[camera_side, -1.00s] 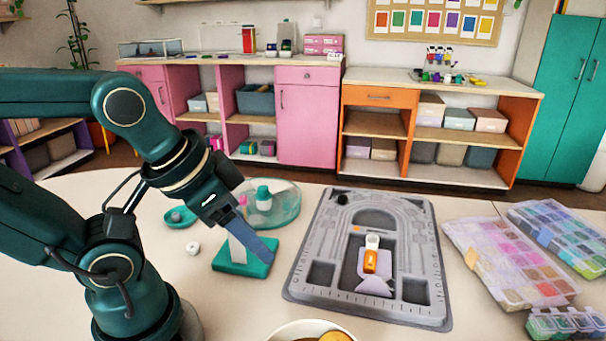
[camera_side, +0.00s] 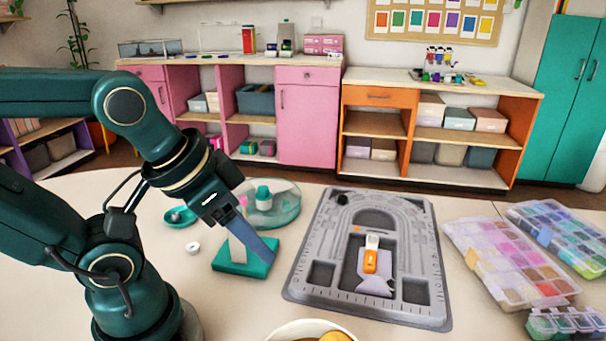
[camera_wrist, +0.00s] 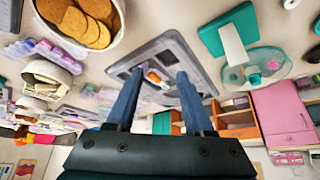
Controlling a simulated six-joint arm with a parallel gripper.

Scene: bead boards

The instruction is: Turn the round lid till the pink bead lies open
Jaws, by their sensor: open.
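A clear round case (camera_side: 285,207) with a teal knob (camera_side: 263,198) on top stands on the table behind my gripper. It also shows at the upper right in the wrist view (camera_wrist: 283,72). A small pink spot, perhaps the pink bead (camera_wrist: 272,64), shows within the case in the wrist view. I cannot tell whether the lid covers it. My gripper (camera_wrist: 159,76) is open and empty, its blue fingers spread apart and pointing down in the side view. It is apart from the case, in front of it, above or beside a teal base with a white upright piece (camera_side: 237,250).
A grey bead board (camera_side: 320,230) holding a small orange-and-white item (camera_side: 370,261) lies right of my gripper. Bead boxes (camera_side: 510,265) lie farther right. A small teal dish (camera_side: 180,217) and white ring (camera_side: 193,248) lie left. A bowl (camera_side: 285,331) stands at the front.

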